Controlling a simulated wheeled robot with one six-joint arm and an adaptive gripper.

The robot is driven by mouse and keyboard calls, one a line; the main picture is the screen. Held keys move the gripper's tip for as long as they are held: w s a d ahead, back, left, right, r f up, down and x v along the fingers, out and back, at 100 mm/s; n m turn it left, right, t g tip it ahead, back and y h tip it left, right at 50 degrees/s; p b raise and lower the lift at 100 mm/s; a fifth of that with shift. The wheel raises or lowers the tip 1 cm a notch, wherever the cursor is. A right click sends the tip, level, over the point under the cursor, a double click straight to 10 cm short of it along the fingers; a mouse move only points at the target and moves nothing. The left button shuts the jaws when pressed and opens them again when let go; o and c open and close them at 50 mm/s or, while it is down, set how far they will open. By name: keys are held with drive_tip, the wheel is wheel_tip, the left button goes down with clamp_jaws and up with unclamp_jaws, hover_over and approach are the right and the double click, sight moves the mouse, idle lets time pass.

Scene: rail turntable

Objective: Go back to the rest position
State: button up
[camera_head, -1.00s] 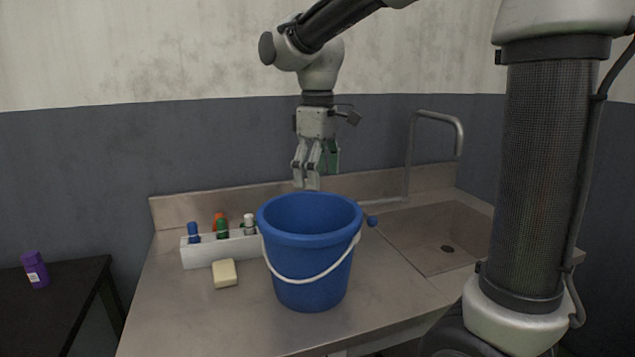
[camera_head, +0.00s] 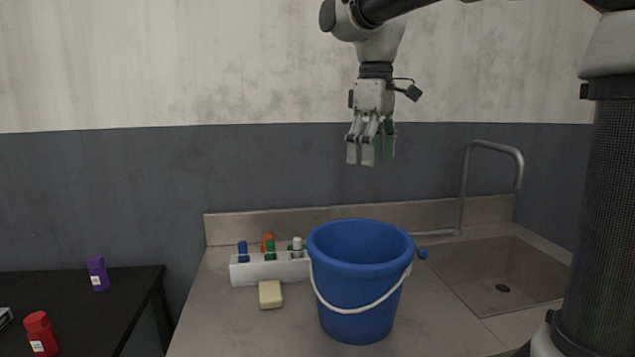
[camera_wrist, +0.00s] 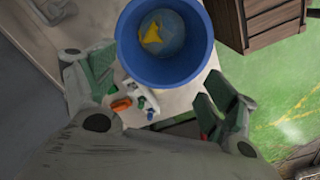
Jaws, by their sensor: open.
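My gripper (camera_head: 370,150) hangs fingers-down, open and empty, well above the counter and the blue bucket. In the wrist view my gripper (camera_wrist: 160,95) shows its green-padded fingers spread wide at left and right. The blue bucket (camera_head: 360,290) stands upright on the counter with its white handle hanging down at the front. In the wrist view the bucket (camera_wrist: 128,55) is seen from above, with a yellow thing (camera_wrist: 152,38) inside it.
A white caddy (camera_head: 268,270) with several bottles and a pale sponge (camera_head: 270,294) sit left of the bucket. A sink (camera_head: 500,270) with a tall tap (camera_head: 466,185) is at right. A dark table (camera_head: 130,290) at left holds a purple bottle (camera_head: 98,274) and red bottle (camera_head: 41,333).

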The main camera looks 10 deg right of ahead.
drive_tip(key=s+d+f+m+t, duration=0.2)
drive_tip(key=s+d+f+m, duration=0.2)
drive_tip(key=s, duration=0.5)
drive_tip(key=s+d+f+m+t, duration=0.2)
drive_tip(key=s+d+f+m, duration=0.3)
drive_tip(key=s+d+f, duration=0.4)
drive_tip(key=shift+s+d+f, duration=0.2)
drive_tip(key=shift+s+d, duration=0.35)
drive_tip(key=shift+d, duration=0.4)
idle(1.0)
